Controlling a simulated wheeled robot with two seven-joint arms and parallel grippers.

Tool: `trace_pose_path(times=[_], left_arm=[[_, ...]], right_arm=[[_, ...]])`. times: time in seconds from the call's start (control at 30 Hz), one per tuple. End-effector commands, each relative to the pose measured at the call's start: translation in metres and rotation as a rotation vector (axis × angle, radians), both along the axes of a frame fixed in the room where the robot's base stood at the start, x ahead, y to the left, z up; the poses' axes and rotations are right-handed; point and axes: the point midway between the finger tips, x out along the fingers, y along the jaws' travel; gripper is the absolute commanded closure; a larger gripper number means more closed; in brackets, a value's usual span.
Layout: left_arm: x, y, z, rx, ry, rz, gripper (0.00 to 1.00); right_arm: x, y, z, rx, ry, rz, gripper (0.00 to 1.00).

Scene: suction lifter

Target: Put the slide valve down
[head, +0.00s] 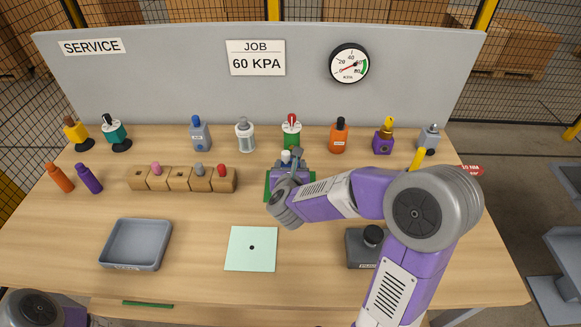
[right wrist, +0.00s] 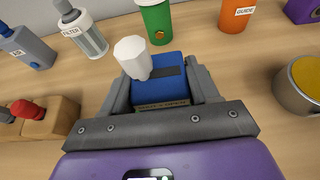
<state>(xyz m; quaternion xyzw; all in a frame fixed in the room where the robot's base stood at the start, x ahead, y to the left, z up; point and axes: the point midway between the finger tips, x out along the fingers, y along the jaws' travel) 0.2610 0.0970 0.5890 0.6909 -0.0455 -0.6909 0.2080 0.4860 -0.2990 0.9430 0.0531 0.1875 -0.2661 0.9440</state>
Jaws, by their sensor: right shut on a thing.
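My right gripper (head: 289,170) is shut on a blue block with a white faceted knob, which I take for the slide valve (right wrist: 160,88). In the right wrist view the block sits between the two grey fingers (right wrist: 163,88), with its knob toward the upper left. In the head view only the white knob and a little of the block show above the gripper. A green mat (head: 269,189) lies under the gripper, mostly hidden by it. I cannot tell whether the valve touches the mat. My left gripper is out of view.
A row of wooden blocks (head: 181,179) with knobs stands to the left. A grey tray (head: 118,265), a pale green pad (head: 250,262) and a dark block with a black knob (head: 358,250) are nearer. Several parts, including a green one (head: 291,134), line the back.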

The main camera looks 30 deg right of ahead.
Motion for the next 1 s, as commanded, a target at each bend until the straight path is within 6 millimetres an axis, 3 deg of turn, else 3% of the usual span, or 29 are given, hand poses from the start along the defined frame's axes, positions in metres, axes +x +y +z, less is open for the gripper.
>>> trace_pose_path(times=[0.13, 0.17, 0.3, 0.73, 1.0], left_arm=[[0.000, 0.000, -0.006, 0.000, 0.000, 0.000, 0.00], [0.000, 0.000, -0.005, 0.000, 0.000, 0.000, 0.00], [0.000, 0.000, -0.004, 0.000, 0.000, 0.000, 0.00], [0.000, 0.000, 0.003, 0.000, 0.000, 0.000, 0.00], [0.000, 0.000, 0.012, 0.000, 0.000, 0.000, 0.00]], right_arm=[[0.000, 0.000, -0.004, 0.000, -0.001, 0.000, 0.76], [0.000, 0.000, -0.004, 0.000, 0.000, -0.001, 0.37], [0.000, 0.000, -0.003, 0.000, 0.000, 0.000, 0.16], [0.000, 0.000, 0.003, 0.001, 0.001, 0.000, 0.15], [-0.047, 0.030, 0.026, -0.001, -0.003, 0.004, 0.15]])
